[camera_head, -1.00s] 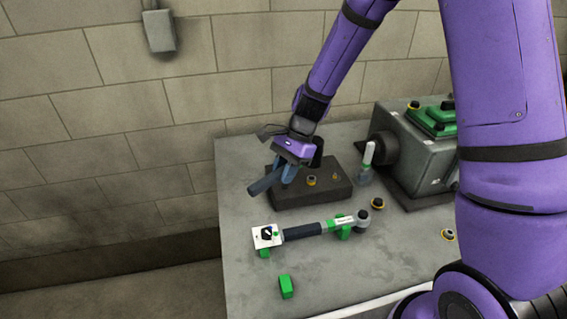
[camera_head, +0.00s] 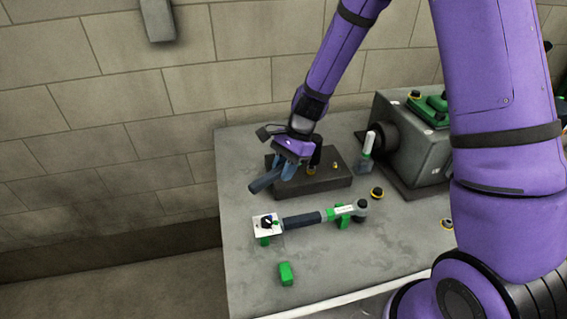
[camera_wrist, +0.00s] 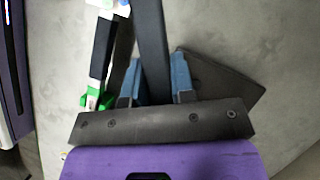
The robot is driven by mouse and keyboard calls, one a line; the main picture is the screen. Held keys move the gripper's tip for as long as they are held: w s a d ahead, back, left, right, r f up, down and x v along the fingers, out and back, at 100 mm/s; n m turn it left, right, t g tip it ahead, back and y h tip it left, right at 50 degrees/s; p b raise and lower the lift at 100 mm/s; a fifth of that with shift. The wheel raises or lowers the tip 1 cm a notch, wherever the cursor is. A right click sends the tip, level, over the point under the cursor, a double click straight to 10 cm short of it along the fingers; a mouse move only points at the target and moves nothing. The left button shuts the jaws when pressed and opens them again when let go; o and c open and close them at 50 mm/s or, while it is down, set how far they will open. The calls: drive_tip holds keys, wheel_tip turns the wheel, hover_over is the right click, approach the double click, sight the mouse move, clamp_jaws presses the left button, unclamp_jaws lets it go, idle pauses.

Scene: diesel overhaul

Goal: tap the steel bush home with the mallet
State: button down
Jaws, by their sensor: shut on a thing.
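My gripper (camera_head: 285,172) is shut on a dark bar that looks like the mallet's handle (camera_head: 264,182). The handle also runs between my blue fingers in the wrist view (camera_wrist: 151,35). A dark cylinder (camera_head: 316,156) behind my gripper, over the block, appears to be the mallet's head; it is partly hidden. The dark block (camera_head: 320,187) lies below my gripper on the bench. A small ringed part (camera_head: 311,170) on the block, just below the dark cylinder, may be the steel bush. I cannot tell whether the mallet touches it.
A long wrench-like tool (camera_head: 303,220) rests on green supports in front of the block. A green piece (camera_head: 286,273) lies nearer. A bottle (camera_head: 367,148) and a grey housing (camera_head: 418,140) stand right. The bench's (camera_head: 240,205) left strip is clear.

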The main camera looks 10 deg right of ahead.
wheel_tip(320, 180, down, 4)
drive_tip(key=shift+r, duration=2.45)
drive_tip(key=shift+d+r+y, duration=0.1)
drive_tip(key=shift+r+y, duration=0.2)
drive_tip(key=shift+y, duration=0.1)
